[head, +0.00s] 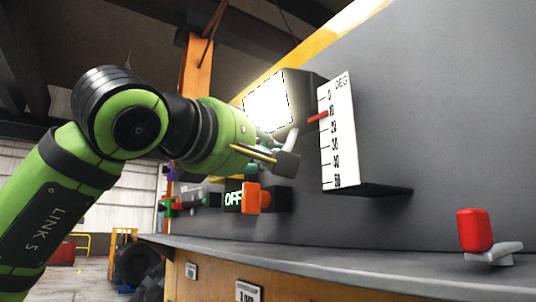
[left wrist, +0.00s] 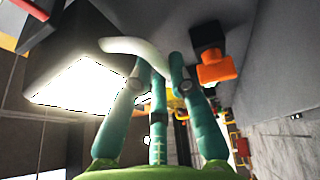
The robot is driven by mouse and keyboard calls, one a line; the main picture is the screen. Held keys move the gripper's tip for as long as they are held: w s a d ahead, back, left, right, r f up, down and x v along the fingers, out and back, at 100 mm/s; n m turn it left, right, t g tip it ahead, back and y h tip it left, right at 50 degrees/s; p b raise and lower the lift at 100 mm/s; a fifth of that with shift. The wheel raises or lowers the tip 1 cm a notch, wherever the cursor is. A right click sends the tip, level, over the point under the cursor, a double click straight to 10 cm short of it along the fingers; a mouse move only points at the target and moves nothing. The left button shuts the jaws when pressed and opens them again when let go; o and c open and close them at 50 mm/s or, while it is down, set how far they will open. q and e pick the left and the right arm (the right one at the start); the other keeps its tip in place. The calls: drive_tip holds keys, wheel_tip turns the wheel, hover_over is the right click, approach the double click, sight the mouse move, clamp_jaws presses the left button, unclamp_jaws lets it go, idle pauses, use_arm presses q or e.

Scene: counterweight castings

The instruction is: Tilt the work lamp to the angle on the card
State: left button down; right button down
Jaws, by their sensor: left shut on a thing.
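The work lamp (head: 298,88) is a dark box with a glowing white face, mounted on the grey wall panel. In the left wrist view the lamp (left wrist: 68,45) fills the upper left. A pale curved handle (left wrist: 125,46) comes from it; it also shows in the head view (head: 291,141). My left gripper (head: 272,145) is at this handle, and its teal fingers (left wrist: 157,80) are closed around it. A white scale (head: 340,140) marked DEG stands right of the lamp. A red pointer (head: 318,117) lies near the 10 mark. My right gripper is out of view.
A red-capped part (head: 474,230) sits on the right of the grey ledge (head: 350,262). Two small cards, one at the front (head: 248,291), are too small to read.

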use_arm(q)
drive_tip(key=shift+s+a+r, duration=0.2)
drive_tip(key=shift+a+r, duration=0.05)
drive_tip(key=shift+r, duration=0.25)
drive_tip(key=c, duration=1.4)
unclamp_jaws()
drive_tip(key=shift+f, duration=0.1)
drive_tip(key=shift+d+f, duration=0.1)
drive_tip(key=shift+f, duration=0.1)
drive_tip(key=v, duration=1.2)
drive_tip(key=shift+w, duration=0.1)
